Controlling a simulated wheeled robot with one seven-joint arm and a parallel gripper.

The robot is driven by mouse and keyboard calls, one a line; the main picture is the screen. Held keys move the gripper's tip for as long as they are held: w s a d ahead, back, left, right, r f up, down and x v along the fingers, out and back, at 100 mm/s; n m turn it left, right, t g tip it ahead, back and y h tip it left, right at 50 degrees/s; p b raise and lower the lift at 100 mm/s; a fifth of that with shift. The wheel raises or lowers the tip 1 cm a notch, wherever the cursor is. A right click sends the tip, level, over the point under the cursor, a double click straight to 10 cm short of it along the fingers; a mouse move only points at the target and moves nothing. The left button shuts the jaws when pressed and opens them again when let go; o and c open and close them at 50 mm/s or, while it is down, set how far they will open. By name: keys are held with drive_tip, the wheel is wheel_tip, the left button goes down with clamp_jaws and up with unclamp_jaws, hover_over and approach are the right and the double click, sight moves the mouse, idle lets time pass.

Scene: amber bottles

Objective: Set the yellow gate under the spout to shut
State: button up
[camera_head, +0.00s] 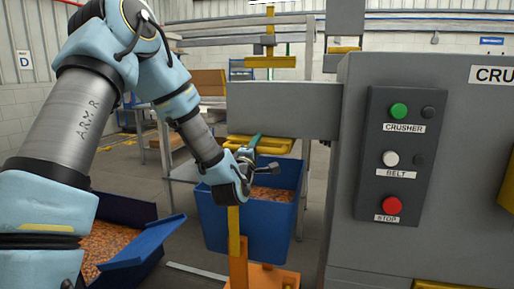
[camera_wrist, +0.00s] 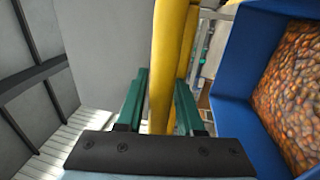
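The yellow gate (camera_head: 258,145) shows in the head view beneath the grey spout (camera_head: 285,108), above a blue bin. My gripper (camera_head: 255,143) is at the gate, under the spout's left part. In the wrist view a yellow bar (camera_wrist: 167,60) runs upright between the two green fingers of my gripper (camera_wrist: 161,80), with a second yellow bar behind it. The fingers stand apart, one on each side of the front bar. I cannot tell whether they press on it. The head view hides the contact and part of the gate behind my wrist.
A blue bin (camera_head: 215,226) of orange-brown pieces stands below the spout; its wall also shows at right in the wrist view (camera_wrist: 232,70). A blue tilted trough (camera_head: 150,240) is at lower left. The crusher's button panel (camera_head: 392,155) is at right.

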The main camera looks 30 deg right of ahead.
drive_tip(key=o, duration=0.3)
drive_tip(key=shift+o, duration=0.2)
drive_tip(key=b+v, duration=0.3)
drive_tip(key=v, duration=0.7)
drive_tip(key=shift+s+a, duration=0.2)
drive_tip(key=shift+s, duration=0.05)
